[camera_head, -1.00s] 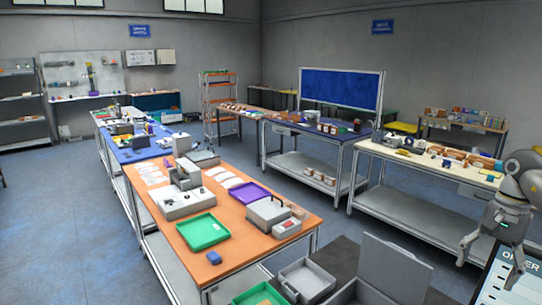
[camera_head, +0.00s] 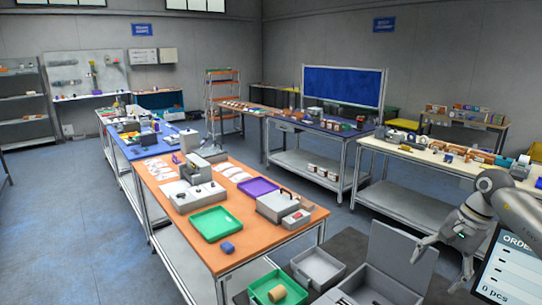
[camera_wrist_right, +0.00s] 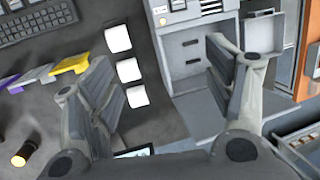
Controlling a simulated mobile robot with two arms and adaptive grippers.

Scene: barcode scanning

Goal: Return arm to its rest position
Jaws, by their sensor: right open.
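My right gripper (camera_head: 440,264) is at the lower right of the head view, in front of a screen with the word "ORDER". Its fingers are spread and nothing is between them. In the right wrist view the two fingers of the right gripper (camera_wrist_right: 165,85) stand wide apart, with dark surface and a grey device behind them. My left gripper does not show in either view.
An orange-topped table (camera_head: 200,257) holds a green tray (camera_head: 211,224), a purple tray (camera_head: 258,187) and grey devices. Below my view, a grey open box (camera_head: 398,258) and a green bin (camera_head: 262,281) with a tan cylinder (camera_head: 277,294) stand close. A screen (camera_head: 512,270) is beside the right gripper.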

